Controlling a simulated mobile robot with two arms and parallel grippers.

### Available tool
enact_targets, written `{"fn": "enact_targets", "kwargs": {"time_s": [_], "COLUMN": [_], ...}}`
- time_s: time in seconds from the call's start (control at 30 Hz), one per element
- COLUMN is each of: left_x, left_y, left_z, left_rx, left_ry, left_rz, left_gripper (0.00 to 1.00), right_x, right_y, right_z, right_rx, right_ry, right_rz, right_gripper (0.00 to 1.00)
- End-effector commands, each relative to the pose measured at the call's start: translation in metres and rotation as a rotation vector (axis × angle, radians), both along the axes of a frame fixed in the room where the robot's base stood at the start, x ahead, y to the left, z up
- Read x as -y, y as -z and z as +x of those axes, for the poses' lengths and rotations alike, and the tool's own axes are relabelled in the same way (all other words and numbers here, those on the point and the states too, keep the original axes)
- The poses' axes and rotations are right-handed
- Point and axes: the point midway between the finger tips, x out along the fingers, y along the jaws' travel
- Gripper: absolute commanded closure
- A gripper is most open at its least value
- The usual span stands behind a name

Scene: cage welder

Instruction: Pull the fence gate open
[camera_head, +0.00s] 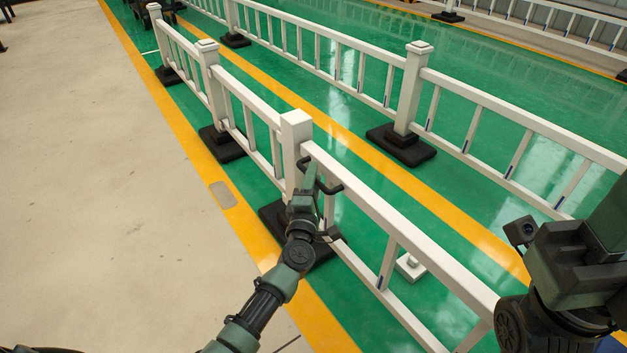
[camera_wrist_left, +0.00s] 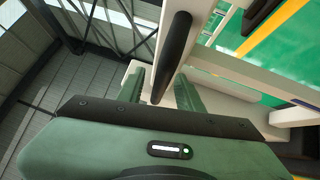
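The white fence gate (camera_head: 400,232) is a long railed panel running from the white post (camera_head: 296,135) toward the lower right. It looks in line with the fence. A black bar handle (camera_head: 325,187) sits on the gate near that post; in the left wrist view the handle (camera_wrist_left: 176,50) shows as a dark bar. My left gripper (camera_head: 305,180) is at the handle. In the left wrist view its two green fingers stand apart on either side of the bar, with visible gaps. My right arm (camera_head: 575,265) is at the right edge; its fingers cannot be made out.
More white fence (camera_head: 490,95) runs parallel behind, on black bases (camera_head: 401,146). A black base (camera_head: 275,215) sits under the near post. A small white block (camera_head: 410,266) is on the green floor behind the gate. The beige floor (camera_head: 100,200) at left is clear.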

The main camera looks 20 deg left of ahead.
Motion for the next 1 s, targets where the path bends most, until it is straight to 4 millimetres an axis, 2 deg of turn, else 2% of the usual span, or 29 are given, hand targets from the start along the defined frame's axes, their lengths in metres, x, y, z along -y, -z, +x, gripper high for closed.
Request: {"fn": "enact_targets", "kwargs": {"time_s": [0.13, 0.17, 0.27, 0.3, 1.0], "left_x": [0.0001, 0.0001, 0.0003, 0.0003, 0.0006], "left_y": [0.0001, 0.0002, 0.0002, 0.0003, 0.0009], "left_z": [-0.0002, -0.0002, -0.0003, -0.0003, -0.0006], "left_rx": [-0.001, -0.001, -0.001, -0.001, -0.002], "left_ry": [0.0, 0.0, 0.0, 0.0, 0.001], "left_rz": [0.0, 0.0, 0.0, 0.001, 0.001], "left_gripper": [0.64, 0.67, 0.94, 1.0, 1.0], "right_x": [0.0, -0.0001, -0.0001, -0.0001, 0.0001], "right_y": [-0.0004, -0.0004, -0.0004, -0.0004, -0.0002], "right_z": [0.0, -0.0001, -0.0001, -0.0001, -0.0001], "right_rx": [0.0, 0.0, 0.0, 0.0, 0.0], "right_ry": [0.0, 0.0, 0.0, 0.0, 0.0], "right_rz": [0.0, 0.0, 0.0, 0.0, 0.0], "right_gripper": [0.64, 0.64, 0.64, 0.64, 0.64]}}
